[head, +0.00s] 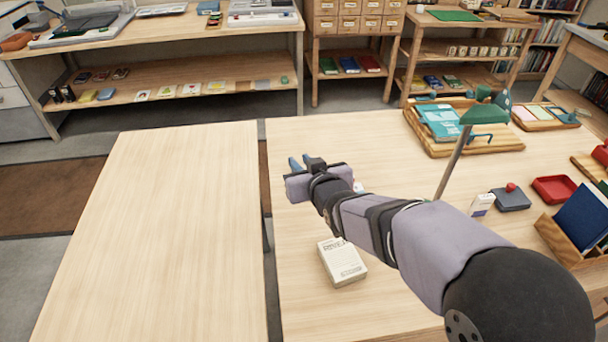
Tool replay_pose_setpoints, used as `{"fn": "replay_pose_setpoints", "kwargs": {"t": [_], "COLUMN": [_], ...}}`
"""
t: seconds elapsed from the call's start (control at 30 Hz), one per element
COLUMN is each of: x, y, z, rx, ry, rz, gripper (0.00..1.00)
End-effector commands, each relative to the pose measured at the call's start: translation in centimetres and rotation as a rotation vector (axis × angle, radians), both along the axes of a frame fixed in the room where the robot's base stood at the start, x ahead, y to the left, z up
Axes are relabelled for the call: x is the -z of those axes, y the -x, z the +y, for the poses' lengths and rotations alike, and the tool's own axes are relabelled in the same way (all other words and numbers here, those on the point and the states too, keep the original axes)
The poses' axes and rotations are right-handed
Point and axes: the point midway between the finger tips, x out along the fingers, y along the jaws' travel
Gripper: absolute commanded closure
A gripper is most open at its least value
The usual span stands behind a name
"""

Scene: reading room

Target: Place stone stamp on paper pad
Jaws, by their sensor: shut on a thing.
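My gripper (300,163) is over the left part of the right-hand table, near its left edge. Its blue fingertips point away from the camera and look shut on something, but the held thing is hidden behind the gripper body. I cannot make out the stone stamp anywhere. A thick white block with grey printed lettering (342,262), which looks like the paper pad, lies flat on the table nearer the camera, below my forearm in the picture. It is apart from the gripper. A small pale thing (358,187) shows just right of my wrist, mostly hidden.
A wooden tray (440,149) with teal books stands behind, near a green lamp (490,113). A small white box (482,205), a dark pad with a red knob (511,200) and a red tray (556,189) lie right. A gap separates the bare left table (165,230).

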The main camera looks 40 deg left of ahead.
Motion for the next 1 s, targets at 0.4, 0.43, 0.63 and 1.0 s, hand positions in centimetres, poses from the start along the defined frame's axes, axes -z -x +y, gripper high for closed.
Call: {"fn": "replay_pose_setpoints", "kwargs": {"t": [0.4, 0.43, 0.63, 1.0], "x": [-5.5, -6.3, -7.6, -2.5], "y": [0.1, 0.1, 1.8, 6.0], "z": [0.1, 0.1, -2.3, -11.4], "rx": [-0.002, -0.002, 0.003, 0.105], "ry": [-0.005, -0.005, 0.006, 0.006], "rz": [-0.004, -0.004, 0.004, 0.002], "gripper": [1.0, 1.0, 1.0, 1.0]}}
